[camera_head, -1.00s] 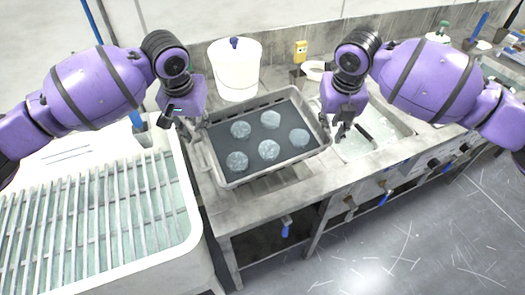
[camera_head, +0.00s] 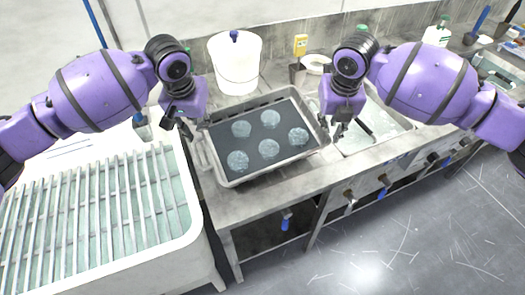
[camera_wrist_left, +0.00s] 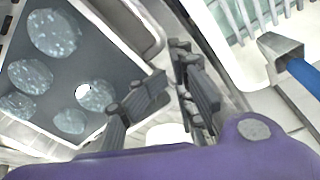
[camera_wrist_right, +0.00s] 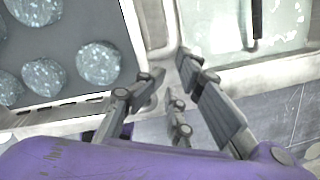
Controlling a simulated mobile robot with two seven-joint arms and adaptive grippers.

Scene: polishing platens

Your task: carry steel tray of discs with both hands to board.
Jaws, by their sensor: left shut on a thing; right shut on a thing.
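The grey steel tray (camera_head: 229,182) holds several pale speckled discs (camera_head: 269,149) on a dark flat bottom. It is at the counter, left of the sink; I cannot tell whether it touches the counter. My left gripper (camera_head: 188,128) is shut on the tray's left rim. The left wrist view shows its fingers (camera_wrist_left: 160,95) beside the rim. My right gripper (camera_head: 335,130) is shut at the tray's right rim, and its fingers (camera_wrist_right: 165,85) show by the tray corner in the right wrist view. I cannot single out the board.
A white bucket (camera_head: 235,70) stands behind the tray. A white slatted rack (camera_head: 95,225) is at the left. The sink (camera_head: 385,135) lies to the right, with valves (camera_head: 383,181) along the counter front. The grey counter (camera_head: 265,200) is bare before the tray.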

